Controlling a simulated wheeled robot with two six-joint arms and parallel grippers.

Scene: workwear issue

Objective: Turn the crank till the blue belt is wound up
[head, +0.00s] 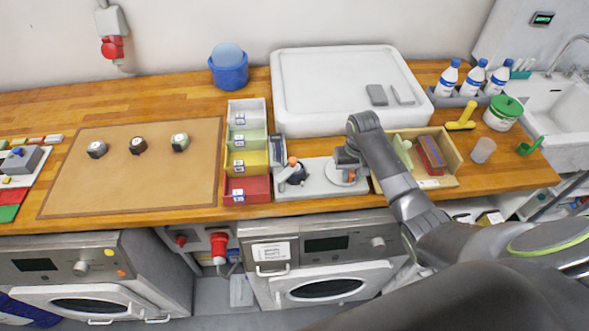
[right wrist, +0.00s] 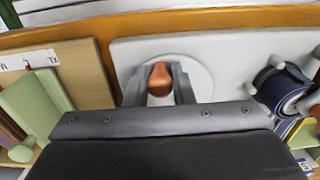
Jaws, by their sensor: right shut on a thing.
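The winder has a light grey base plate (head: 318,190) at the front edge of the bench. The crank's orange-brown knob (right wrist: 160,78) stands over a round pale disc (right wrist: 203,79) at the plate's right end in the head view. My right gripper (head: 348,166) is shut on this knob, one finger on each side in the right wrist view. The dark blue belt (right wrist: 280,92) is a roll at the plate's other end, also in the head view (head: 296,177). How much belt is wound cannot be told. My left gripper is not in view.
Left of the winder stands a row of small coloured bins (head: 247,190). Right of it is a wooden box (head: 455,158) with items inside. A large white tray (head: 300,115) lies behind. A brown mat (head: 130,185) with several small round devices lies further left.

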